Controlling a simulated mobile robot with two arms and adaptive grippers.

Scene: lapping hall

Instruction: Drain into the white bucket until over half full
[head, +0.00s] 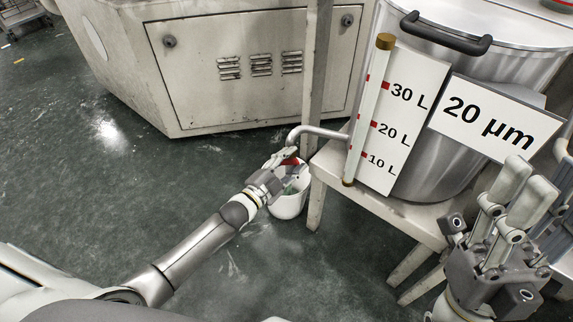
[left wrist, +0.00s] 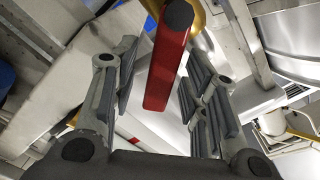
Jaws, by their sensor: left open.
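The white bucket (head: 288,208) stands on the floor beside the stand, under the bent drain pipe (head: 318,132). My left gripper (head: 288,168) is above it and hides much of its opening, so its fill level cannot be read. A red valve lever (head: 291,161) shows at the gripper. In the left wrist view the lever (left wrist: 168,62) lies between the open fingers of my left gripper (left wrist: 160,75), with gaps on both sides. The steel tank (head: 455,165) carries a sight tube (head: 369,110) with litre marks. My right gripper (head: 530,180) is right of the stand; its finger gap is unclear.
The stand (head: 317,200) has legs close to the bucket's right side. A grey machine cabinet (head: 250,80) fills the back. A "20 µm" sign (head: 490,118) is on the tank. The green floor (head: 110,185) is open to the left.

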